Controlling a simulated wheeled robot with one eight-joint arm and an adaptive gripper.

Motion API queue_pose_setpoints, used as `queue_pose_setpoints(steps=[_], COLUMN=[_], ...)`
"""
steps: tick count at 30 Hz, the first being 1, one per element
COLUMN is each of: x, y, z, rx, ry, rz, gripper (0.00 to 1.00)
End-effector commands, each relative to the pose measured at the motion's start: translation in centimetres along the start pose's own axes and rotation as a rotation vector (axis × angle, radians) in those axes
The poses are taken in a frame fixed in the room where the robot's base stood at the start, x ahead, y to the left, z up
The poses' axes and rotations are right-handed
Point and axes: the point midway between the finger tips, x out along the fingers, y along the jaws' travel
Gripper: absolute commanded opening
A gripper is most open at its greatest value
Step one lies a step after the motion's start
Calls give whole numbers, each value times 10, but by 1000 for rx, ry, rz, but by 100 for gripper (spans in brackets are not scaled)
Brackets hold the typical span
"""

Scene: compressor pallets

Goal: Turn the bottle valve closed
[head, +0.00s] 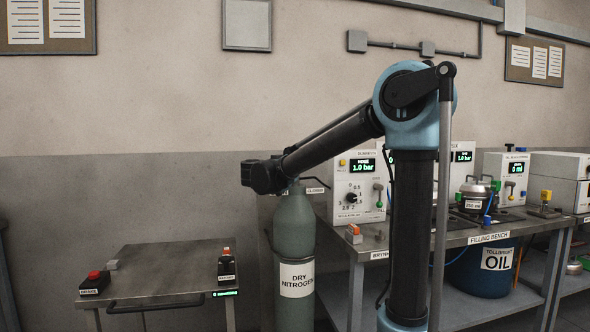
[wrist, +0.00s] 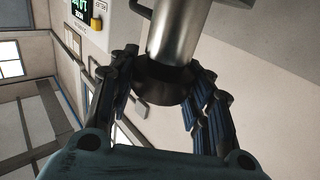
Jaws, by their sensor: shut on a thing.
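The dry nitrogen bottle (head: 295,235) is a grey-green cylinder with a white label, standing upright between the small table and the bench. My arm reaches over its top, and the dark end of my arm hides most of the valve in the head view. In the wrist view, my gripper (wrist: 166,78) has its dark fingers closed on both sides of a dark round valve knob (wrist: 163,84). A bright metal cylinder (wrist: 178,32) extends from the knob. A small tag (head: 315,190) shows beside the bottle's top; its text is hard to read.
A small metal table (head: 175,264) with a brake button box (head: 94,283) and another switch box (head: 227,266) stands left of the bottle. The filling bench (head: 460,237) is close on the right, with a white gauge panel (head: 357,186) reading 1.0 bar.

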Motion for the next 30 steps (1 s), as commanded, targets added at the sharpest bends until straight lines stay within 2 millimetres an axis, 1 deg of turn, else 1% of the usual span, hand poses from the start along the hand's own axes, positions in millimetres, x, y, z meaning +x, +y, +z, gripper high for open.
queue_pose_setpoints(steps=[7, 8, 9, 10, 11, 20, 23, 26, 30], x=[-1, -1, -1, -1, -1, -1, -4, -13, -34], y=[-1, -1, -1, -1, 0, 0, 0, -1, -1], z=[0, 0, 0, 0, 0, 0, 0, 0, 0], rx=[1, 1, 1, 1, 1, 0, 0, 0, 0], ry=[-1, -1, -1, -1, -1, 0, 0, 0, -1], rz=[-2, -2, -2, -2, -2, -2, -3, -4, -5], gripper=[21, 47, 56, 63, 64, 64, 64, 64, 64])
